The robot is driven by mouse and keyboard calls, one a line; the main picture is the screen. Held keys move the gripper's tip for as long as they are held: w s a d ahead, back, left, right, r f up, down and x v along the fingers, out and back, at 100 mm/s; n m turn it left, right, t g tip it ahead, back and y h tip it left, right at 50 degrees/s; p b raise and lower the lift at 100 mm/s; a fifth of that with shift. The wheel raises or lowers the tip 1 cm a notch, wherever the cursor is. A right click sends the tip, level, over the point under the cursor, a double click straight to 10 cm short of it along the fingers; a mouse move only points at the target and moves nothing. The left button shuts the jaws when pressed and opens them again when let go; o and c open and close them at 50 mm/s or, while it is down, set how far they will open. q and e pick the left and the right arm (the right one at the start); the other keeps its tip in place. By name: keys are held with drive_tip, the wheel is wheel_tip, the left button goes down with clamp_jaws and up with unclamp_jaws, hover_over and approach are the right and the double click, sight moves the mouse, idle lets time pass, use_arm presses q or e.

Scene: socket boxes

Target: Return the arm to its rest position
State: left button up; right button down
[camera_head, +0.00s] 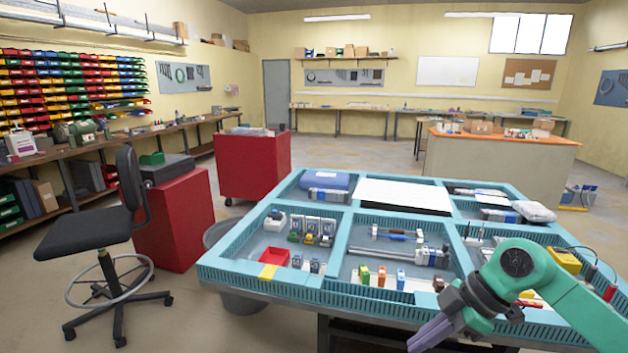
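My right arm (545,285), green with dark grey joints, comes in from the right edge. It is bent over the near right part of the table. Its gripper (422,339) points down and to the left, at the table's front edge. The fingers look purple-grey and close together, but I cannot tell whether they are open or shut. No held object shows. The arm hides part of the table's right compartments. My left arm and gripper are not in view.
A turquoise-rimmed table (245,232) is split into compartments holding sockets, a red tray (274,257), coloured blocks (382,277) and a blue case (325,181). A yellow item (564,260) lies near the arm. A black chair (95,225) and red cabinets (252,165) stand left.

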drive_tip(key=w+a+f+m+t+y, duration=0.1)
drive_tip(key=w+a+f+t+y, duration=0.1)
drive_tip(key=w+t+y, duration=0.3)
drive_tip(key=w+a+f+m+t+y, duration=0.1)
drive_tip(key=w+a+f+y, duration=0.15)
drive_tip(key=w, duration=0.45)
drive_tip(key=d+f+m+t+h, duration=0.35)
drive_tip(key=d+f, duration=0.25)
drive_tip(key=f, duration=0.6)
drive_tip(key=d+f+m+t+h, duration=0.2)
drive_tip(key=d+f+m+h, duration=0.35)
drive_tip(key=f, duration=0.65)
drive_tip(key=s+d+f+m+g+h, duration=0.1)
drive_tip(key=s+d+f+g+h, duration=0.1)
drive_tip(key=s+f, duration=0.65)
drive_tip(key=s+d+f+m+g+h, duration=0.1)
drive_tip(key=s+d+f+g+h, duration=0.1)
drive_tip(key=s+f, duration=0.6)
drive_tip(key=s+a+f+g, duration=0.1)
drive_tip(key=s+f, duration=0.3)
drive_tip(key=s, duration=0.5)
drive_tip(key=s+a+f+g, duration=0.1)
drive_tip(key=s+f+g, duration=0.3)
drive_tip(key=s, duration=0.5)
drive_tip(key=s+a+f+m+g, duration=0.1)
drive_tip(key=s+f, duration=0.4)
drive_tip(key=s, duration=0.5)
drive_tip(key=shift+a+g+h, duration=0.25)
drive_tip(key=shift+g+h, duration=0.2)
drive_tip(key=shift+g, duration=0.4)
